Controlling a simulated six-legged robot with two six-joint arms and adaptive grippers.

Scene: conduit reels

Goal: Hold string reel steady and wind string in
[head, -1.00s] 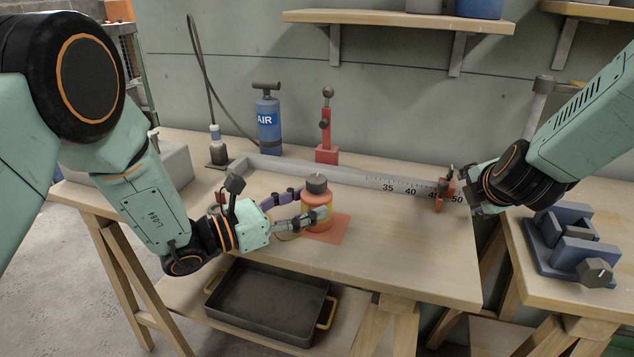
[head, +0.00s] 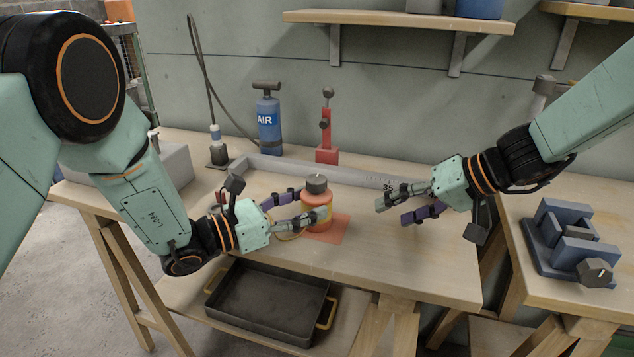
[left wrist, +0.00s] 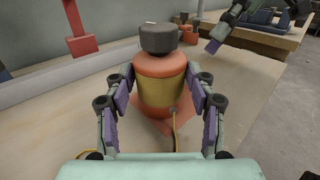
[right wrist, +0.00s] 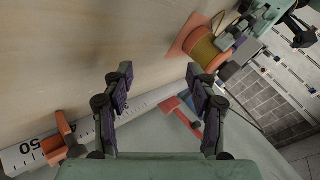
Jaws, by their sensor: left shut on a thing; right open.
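The orange string reel (head: 316,219) stands upright on an orange mat (head: 337,235), with a dark knob (head: 316,183) on top. In the left wrist view, yellow string is wound around the reel (left wrist: 160,90) and a yellow strand (left wrist: 175,130) hangs from its front. My left gripper (head: 311,204) is shut on the reel's sides, one finger on each side. My right gripper (head: 392,211) is open and empty, to the right of the reel and apart from it, its fingers pointing left. In the right wrist view, the reel (right wrist: 205,48) is at the upper right.
A grey measuring rail (head: 330,174) runs behind the reel. An orange clamp (right wrist: 62,138) sits on it near the 50 mark. A blue air pump (head: 268,125) and red stand (head: 326,140) are behind. A blue vise (head: 560,240) stands right. Front bench area is clear.

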